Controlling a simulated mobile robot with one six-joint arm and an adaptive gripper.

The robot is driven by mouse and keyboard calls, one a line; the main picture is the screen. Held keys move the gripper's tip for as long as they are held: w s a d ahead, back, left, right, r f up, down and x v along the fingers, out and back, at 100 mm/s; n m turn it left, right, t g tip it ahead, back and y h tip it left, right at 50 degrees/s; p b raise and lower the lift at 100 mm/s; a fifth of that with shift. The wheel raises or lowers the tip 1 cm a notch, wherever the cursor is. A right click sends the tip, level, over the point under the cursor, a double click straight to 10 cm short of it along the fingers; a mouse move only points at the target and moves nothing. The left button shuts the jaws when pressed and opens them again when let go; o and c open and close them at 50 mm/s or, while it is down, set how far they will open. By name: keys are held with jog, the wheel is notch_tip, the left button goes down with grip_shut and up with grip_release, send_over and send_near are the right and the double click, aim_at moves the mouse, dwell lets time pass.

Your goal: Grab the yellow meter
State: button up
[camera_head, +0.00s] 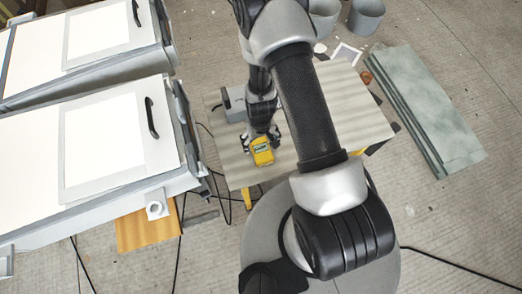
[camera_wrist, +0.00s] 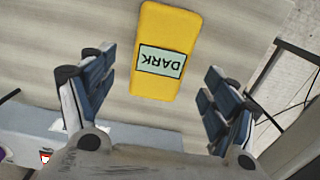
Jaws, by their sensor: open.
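The yellow meter (camera_head: 262,151) lies on the wooden-topped table (camera_head: 235,172) in the head view, right at the front of my gripper (camera_head: 262,134). In the wrist view the yellow meter (camera_wrist: 165,50) shows a pale screen reading "DARK", upside down in the picture. My gripper (camera_wrist: 152,95) is open, with one blue-padded finger on each side of the meter's lower end. There is a gap between each finger and the meter, and nothing is held. I cannot tell the exact height of the fingers above the table.
A grey device (camera_head: 232,103) stands on the table beside my gripper. White-topped units with black handles (camera_head: 100,140) stand at the left. Grey-green panels (camera_head: 425,110) lie at the right, and grey buckets (camera_head: 366,15) stand behind. Black cables run over the floor.

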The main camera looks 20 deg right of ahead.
aim_at(261, 148)
jog(key=f+b, duration=0.4)
jog(key=b, duration=0.1)
jog(key=shift+s+f, duration=0.25)
jog(key=shift+f, duration=0.15)
jog(key=shift+r, duration=0.1)
jog(key=shift+c, duration=0.4)
jog(key=c, duration=1.2)
jog(key=shift+o, duration=0.2)
